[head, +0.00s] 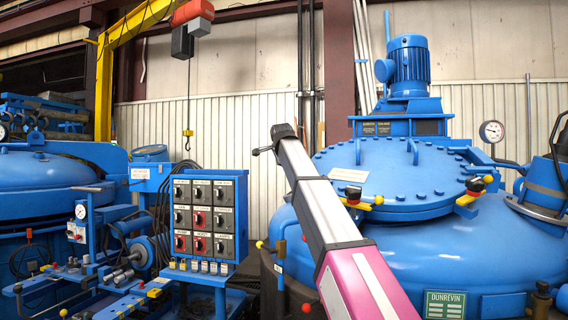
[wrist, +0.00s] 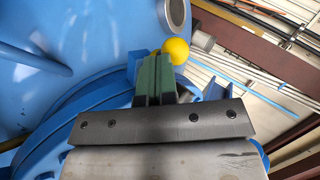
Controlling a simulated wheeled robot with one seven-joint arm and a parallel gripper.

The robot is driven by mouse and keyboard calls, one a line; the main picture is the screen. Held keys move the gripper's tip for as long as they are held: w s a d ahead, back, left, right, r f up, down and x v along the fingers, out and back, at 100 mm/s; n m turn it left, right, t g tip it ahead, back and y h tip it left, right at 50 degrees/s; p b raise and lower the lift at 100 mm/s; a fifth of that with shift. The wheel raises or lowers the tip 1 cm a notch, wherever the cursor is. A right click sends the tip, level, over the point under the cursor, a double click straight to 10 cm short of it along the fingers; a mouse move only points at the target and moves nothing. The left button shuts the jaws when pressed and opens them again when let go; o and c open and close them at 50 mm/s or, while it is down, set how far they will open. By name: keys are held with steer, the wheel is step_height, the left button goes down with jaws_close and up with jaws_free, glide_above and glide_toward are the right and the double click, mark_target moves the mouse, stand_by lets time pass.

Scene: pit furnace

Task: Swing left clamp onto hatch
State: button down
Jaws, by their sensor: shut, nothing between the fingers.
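The hatch (head: 400,165) is a round blue bolted lid on top of the large blue furnace at right in the head view. The left clamp (head: 355,196) sits at its front left rim, with a black and red knob and a yellow end. My arm crosses just left of it and hides some of the furnace. My gripper (wrist: 157,60) shows in the wrist view with its green fingers shut together and empty. A yellow ball (wrist: 176,50) is just beside the fingertips; I cannot tell whether they touch, or which part it belongs to.
A similar right clamp (head: 472,190) is at the hatch's right. A blue motor (head: 405,62) stands behind the hatch. A control panel (head: 208,216) stands left of my arm, and a hoist hook (head: 187,135) hangs above it. A pressure gauge (head: 491,131) is at far right.

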steer(key=shift+w+a+r, duration=0.15)
steer(key=shift+w+a, duration=0.15)
steer(key=shift+w, duration=0.2)
steer(key=shift+w+a+r, duration=0.15)
steer(key=shift+w+a, duration=0.15)
steer(key=shift+w, duration=0.25)
steer(key=s+a+f+v, duration=0.1)
steer(key=f+v, duration=0.1)
steer(key=v, duration=1.1)
steer(key=shift+s+f, duration=0.15)
steer(key=shift+s, duration=0.2)
